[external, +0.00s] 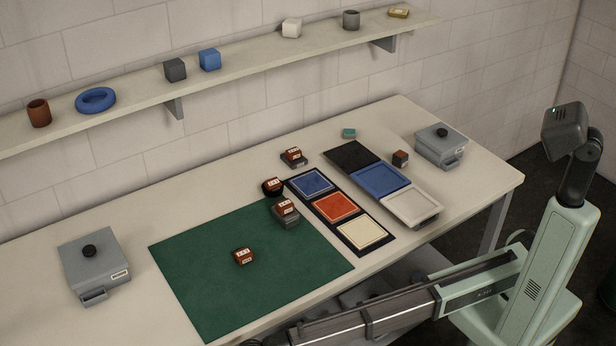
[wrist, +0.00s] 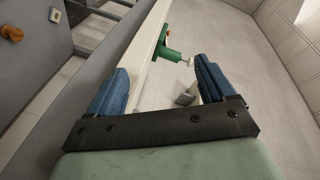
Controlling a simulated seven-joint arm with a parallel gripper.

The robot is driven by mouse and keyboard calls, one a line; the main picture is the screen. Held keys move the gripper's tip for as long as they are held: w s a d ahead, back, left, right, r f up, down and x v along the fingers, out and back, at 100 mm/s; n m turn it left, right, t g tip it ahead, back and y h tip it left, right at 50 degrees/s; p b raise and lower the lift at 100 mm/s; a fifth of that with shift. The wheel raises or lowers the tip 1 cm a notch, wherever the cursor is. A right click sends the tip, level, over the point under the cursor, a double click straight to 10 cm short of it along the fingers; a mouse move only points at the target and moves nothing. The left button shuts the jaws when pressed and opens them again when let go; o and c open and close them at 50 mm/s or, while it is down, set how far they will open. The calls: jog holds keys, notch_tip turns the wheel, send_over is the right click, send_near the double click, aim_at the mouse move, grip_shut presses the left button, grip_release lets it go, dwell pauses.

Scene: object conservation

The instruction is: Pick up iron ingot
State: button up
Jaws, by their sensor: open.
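No object is plainly recognisable as the iron ingot. Dark grey blocks with red-brown labelled pieces on top are candidates: one grey block (external: 287,222) at the mat's right edge and one grey base (external: 294,163) farther back. A lone red-brown labelled block (external: 243,257) lies on the green mat (external: 215,295). My gripper (wrist: 162,72) shows in the wrist view with its two blue fingers wide apart and nothing between them. It is away from the table objects, which that view does not show. In the external view my arm runs along the bottom and the gripper is not clearly visible.
Grey lidded boxes stand at the table's left (external: 95,268) and right (external: 441,144). Two panels of coloured squares, one dark-framed (external: 340,208) and one behind it (external: 382,181), lie between. A wall shelf (external: 240,66) holds several objects. A green clamp-like thing (wrist: 170,55) shows beyond my fingers.

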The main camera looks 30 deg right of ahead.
jog(key=w+a+r+n+g+h, duration=0.15)
jog(key=w+r, duration=0.25)
jog(key=r, duration=0.6)
jog(key=w+d+h, duration=0.3)
jog(key=w+d, duration=0.6)
jog(key=w, duration=0.5)
jog(key=w+d+h, duration=0.3)
jog(key=w+d, duration=0.6)
jog(key=w, duration=0.5)
jog(key=m+g+h, duration=0.3)
jog(key=m+h, duration=0.1)
jog(key=h, duration=0.5)
send_near(272, 180)
jog(key=shift+y, duration=0.25)
notch_tip(272, 180, down, 9)
jog(key=shift+s+d+r, duration=0.1)
jog(key=shift+r, duration=0.05)
jog(key=shift+c, duration=0.5)
